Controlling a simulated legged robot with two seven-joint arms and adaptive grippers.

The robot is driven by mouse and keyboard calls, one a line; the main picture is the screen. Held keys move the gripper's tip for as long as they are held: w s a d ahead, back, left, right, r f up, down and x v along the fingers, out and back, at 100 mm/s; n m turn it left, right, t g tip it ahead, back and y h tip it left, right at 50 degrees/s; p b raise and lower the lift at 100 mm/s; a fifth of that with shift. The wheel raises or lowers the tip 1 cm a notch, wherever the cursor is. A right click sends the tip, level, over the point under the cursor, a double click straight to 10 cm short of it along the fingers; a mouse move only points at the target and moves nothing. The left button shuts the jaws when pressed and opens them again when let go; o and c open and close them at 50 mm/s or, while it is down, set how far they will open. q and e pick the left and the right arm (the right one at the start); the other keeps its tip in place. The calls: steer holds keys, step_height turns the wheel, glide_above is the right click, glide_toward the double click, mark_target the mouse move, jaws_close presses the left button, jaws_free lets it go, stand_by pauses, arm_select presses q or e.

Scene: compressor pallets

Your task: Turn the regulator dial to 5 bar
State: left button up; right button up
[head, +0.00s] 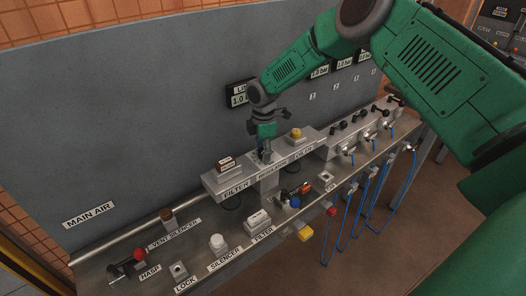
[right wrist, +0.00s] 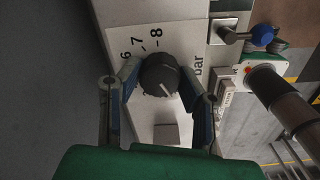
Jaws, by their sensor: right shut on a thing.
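The regulator dial (right wrist: 160,75) is a round black knob on a pale plate (right wrist: 130,28), with a white line on its face. In the right wrist view the marks 6, 7, 8 and the word "bar" show around it; the other numbers are hidden. My right gripper (right wrist: 166,88) is shut on the dial, one finger on each side. In the head view my right gripper (head: 265,152) reaches down to the regulator section of the shelf and hides the dial. A line display (head: 239,99) on the grey panel behind reads about 1.0 bar. My left gripper is not in view.
A yellow-topped oiler knob (head: 296,134) stands right of my gripper and a filter block (head: 226,164) left. Valves with black handles (head: 363,114) line the right.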

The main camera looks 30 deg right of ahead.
steer(key=m, duration=0.3)
steer(key=shift+w+d+r+m, duration=0.1)
steer(key=shift+w+r+m, duration=0.1)
steer(key=shift+m, duration=0.1)
steer(key=m, duration=0.3)
steer(key=shift+m, duration=0.3)
steer(key=m, duration=0.3)
steer(key=shift+m+b, duration=0.3)
steer(key=m, duration=0.3)
steer(key=shift+m, duration=0.3)
steer(key=m, duration=0.4)
steer(key=shift+m, duration=0.3)
steer(key=m, duration=0.4)
steer(key=shift+m, duration=0.3)
